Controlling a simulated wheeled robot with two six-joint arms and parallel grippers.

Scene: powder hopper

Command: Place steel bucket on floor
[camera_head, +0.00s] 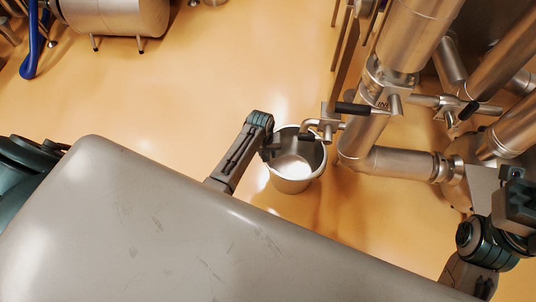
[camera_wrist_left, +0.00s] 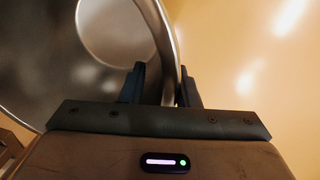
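The steel bucket (camera_head: 293,171) is an open, shiny metal pail in the middle of the head view, below a pipe outlet. It looks empty inside. My left gripper (camera_head: 272,148) is at the bucket's left rim. In the left wrist view the bucket (camera_wrist_left: 85,60) fills the upper left, and its wall passes between the two fingers of my left gripper (camera_wrist_left: 163,88), which are closed around it. Whether the bucket touches the floor cannot be told. My right gripper (camera_head: 520,200) is at the right edge of the head view, far from the bucket, and its fingers are not clear.
Steel pipes with a black-handled valve (camera_head: 352,109) stand just right of and above the bucket. The orange floor (camera_head: 190,110) is open to the left. A steel tank (camera_head: 115,17) and a blue hose (camera_head: 33,45) are at the upper left.

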